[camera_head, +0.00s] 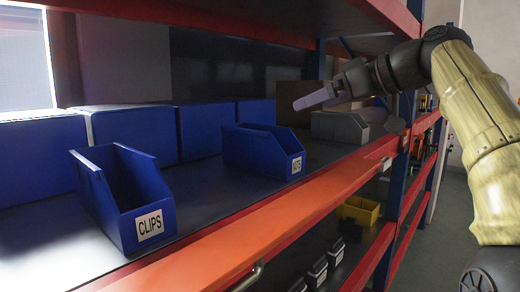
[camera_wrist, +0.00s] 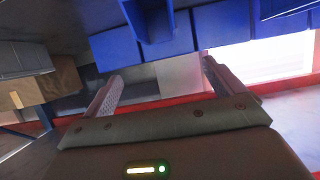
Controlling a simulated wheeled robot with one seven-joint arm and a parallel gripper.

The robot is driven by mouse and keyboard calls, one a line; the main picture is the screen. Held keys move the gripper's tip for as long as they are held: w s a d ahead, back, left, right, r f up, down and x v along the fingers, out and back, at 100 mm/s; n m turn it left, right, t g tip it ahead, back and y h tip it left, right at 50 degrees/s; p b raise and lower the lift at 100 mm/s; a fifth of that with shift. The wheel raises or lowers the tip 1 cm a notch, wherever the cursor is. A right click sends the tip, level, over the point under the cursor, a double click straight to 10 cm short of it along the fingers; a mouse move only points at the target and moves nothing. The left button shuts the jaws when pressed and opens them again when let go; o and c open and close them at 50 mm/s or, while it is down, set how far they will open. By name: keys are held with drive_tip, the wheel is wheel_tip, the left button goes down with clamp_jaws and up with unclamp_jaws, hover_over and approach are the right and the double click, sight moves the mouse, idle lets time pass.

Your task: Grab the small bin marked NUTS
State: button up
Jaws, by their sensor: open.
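A small open blue bin (camera_head: 258,152) stands on the shelf in the middle of the head view. Its white front label is small and slanted; it may read NUTS, but I cannot read it surely. A second blue bin (camera_head: 128,200), clearly labelled CLIPS, stands nearer on the left. My gripper (camera_head: 316,98) is above the shelf, up and to the right of the middle bin and apart from it. In the wrist view my gripper (camera_wrist: 160,88) is open, with nothing between its fingers. A blue bin (camera_wrist: 157,20) shows at the top there; its label is hidden.
Large blue boxes (camera_head: 135,134) line the back of the shelf (camera_head: 215,200). A grey bin (camera_head: 338,127) stands to the right, below my arm. An orange-red rail (camera_head: 245,230) edges the shelf front, and another shelf hangs above. A yellow bin (camera_head: 358,211) is on the lower shelf.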

drive_tip(key=p, duration=0.3)
approach(261, 129)
drive_tip(key=s+a, duration=0.2)
drive_tip(key=a, duration=0.1)
drive_tip(key=shift+w+a+f, duration=0.15)
drive_tip(key=shift+a+f, duration=0.1)
drive_tip(key=shift+f, duration=0.05)
drive_tip(key=p+x, duration=0.3)
drive_tip(key=x, duration=0.1)
drive_tip(key=shift+w+a+f, duration=0.15)
drive_tip(key=shift+w+f, duration=0.15)
drive_tip(key=shift+w, duration=0.05)
drive_tip(key=shift+a+f, duration=0.1)
drive_tip(key=shift+f, duration=0.1)
